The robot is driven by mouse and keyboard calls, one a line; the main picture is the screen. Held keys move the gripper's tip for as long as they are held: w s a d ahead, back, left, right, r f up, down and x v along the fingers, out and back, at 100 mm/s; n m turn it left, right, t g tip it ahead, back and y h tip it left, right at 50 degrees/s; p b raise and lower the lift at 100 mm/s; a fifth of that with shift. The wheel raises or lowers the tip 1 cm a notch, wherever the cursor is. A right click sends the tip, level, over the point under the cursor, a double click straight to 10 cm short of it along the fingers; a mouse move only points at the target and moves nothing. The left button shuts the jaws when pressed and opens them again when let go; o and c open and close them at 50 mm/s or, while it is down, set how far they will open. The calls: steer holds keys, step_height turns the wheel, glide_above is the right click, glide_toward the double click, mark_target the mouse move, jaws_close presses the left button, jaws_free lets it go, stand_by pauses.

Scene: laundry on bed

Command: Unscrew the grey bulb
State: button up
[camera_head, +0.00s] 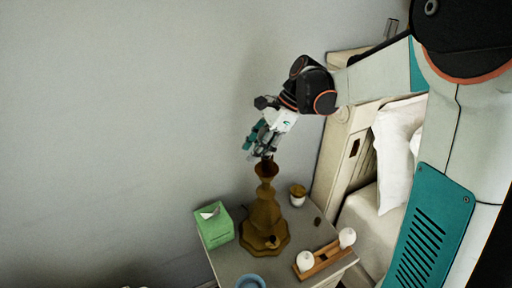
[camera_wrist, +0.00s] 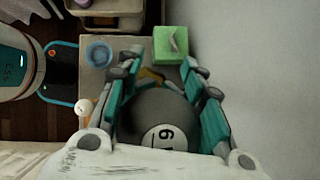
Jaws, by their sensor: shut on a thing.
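The grey bulb (camera_wrist: 152,108) sits between the two teal-padded fingers of my gripper (camera_wrist: 160,68) in the wrist view. It is dark and round, with a white disc bearing a dark number. In the head view my gripper (camera_head: 259,148) points down just above the brown lamp stand (camera_head: 265,212) on the nightstand. The gripper is shut on the bulb, and its fingers mostly hide the bulb there. I cannot tell whether the bulb's base is still in the lamp's socket. The stand is upright.
On the nightstand (camera_head: 228,264) are a green tissue box (camera_head: 215,228) left of the lamp, a blue bowl (camera_head: 250,281) in front, a wooden holder (camera_head: 322,261) with white round pieces, and a small cup (camera_head: 298,194) behind. The bed's headboard (camera_head: 345,150) is to the right; a wall is behind.

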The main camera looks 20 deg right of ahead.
steer(key=shift+s+n+g, duration=0.3)
steer(key=shift+n+g, duration=0.2)
steer(key=shift+n, duration=0.4)
steer(key=shift+s+n+g, duration=0.25)
steer(key=shift+n+g, duration=0.25)
steer(key=shift+n, duration=0.4)
steer(key=n, duration=0.1)
steer(key=n+g, duration=0.1)
steer(key=s+n+h, duration=0.1)
steer(key=shift+d+g, duration=0.3)
steer(key=o, duration=1.1)
steer(key=shift+r, duration=0.1)
steer(key=shift+o, duration=0.2)
